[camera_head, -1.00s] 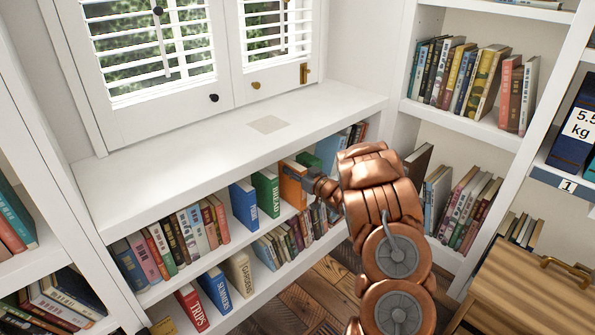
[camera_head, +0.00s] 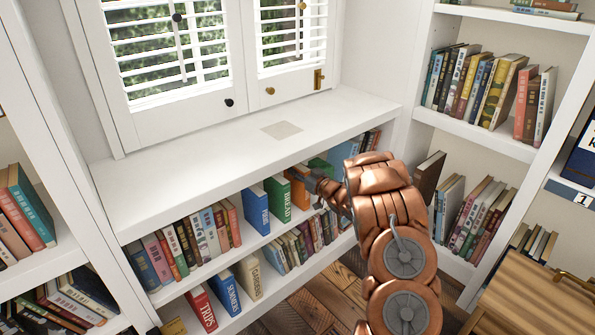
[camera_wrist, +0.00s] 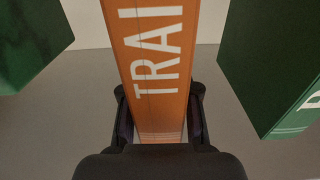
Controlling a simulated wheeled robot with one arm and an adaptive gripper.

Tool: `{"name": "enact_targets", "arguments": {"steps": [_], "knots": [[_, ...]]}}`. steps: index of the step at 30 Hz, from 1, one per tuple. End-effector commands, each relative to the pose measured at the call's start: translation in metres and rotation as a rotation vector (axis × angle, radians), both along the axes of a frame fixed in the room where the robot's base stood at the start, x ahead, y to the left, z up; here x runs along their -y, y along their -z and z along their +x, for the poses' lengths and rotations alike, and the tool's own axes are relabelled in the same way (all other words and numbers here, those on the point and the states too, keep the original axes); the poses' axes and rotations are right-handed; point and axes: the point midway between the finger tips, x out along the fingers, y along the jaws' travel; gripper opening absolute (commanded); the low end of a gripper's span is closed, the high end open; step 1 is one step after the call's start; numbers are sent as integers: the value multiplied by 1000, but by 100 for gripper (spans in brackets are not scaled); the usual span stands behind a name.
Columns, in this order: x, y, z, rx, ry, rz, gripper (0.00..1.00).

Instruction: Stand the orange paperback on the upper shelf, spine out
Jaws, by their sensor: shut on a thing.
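The orange paperback (camera_head: 299,193) stands upright on the upper shelf (camera_head: 226,262) of the low unit under the window, spine facing out. In the wrist view its orange spine (camera_wrist: 156,60) shows white letters reading "TRAI". My gripper (camera_head: 303,176) is at the spine. In the wrist view my gripper (camera_wrist: 160,112) has one dark finger on each side of the spine and is shut on it. A green book, BREAD (camera_head: 278,200), stands to its left, and another green book (camera_head: 320,167) to its right. The paperback's rear and far side are hidden.
In the wrist view, green books (camera_wrist: 28,40) (camera_wrist: 270,60) flank the paperback with gaps between. A blue book (camera_head: 255,208) stands left of BREAD. The white countertop (camera_head: 200,165) overhangs the shelf. The lower shelf holds several books, including TRIPS (camera_head: 201,309).

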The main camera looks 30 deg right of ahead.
Motion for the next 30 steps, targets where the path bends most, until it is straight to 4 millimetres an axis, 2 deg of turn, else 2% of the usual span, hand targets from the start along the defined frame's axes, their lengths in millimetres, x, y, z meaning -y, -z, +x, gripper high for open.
{"name": "enact_targets", "arguments": {"steps": [12, 13, 21, 30], "knots": [[0, 4, 0, 1, 0, 0, 0], [0, 4, 0, 1, 0, 0, 32], [0, 4, 0, 1, 0, 0, 60], [0, 4, -1, 0, 0, 0, 60]]}}
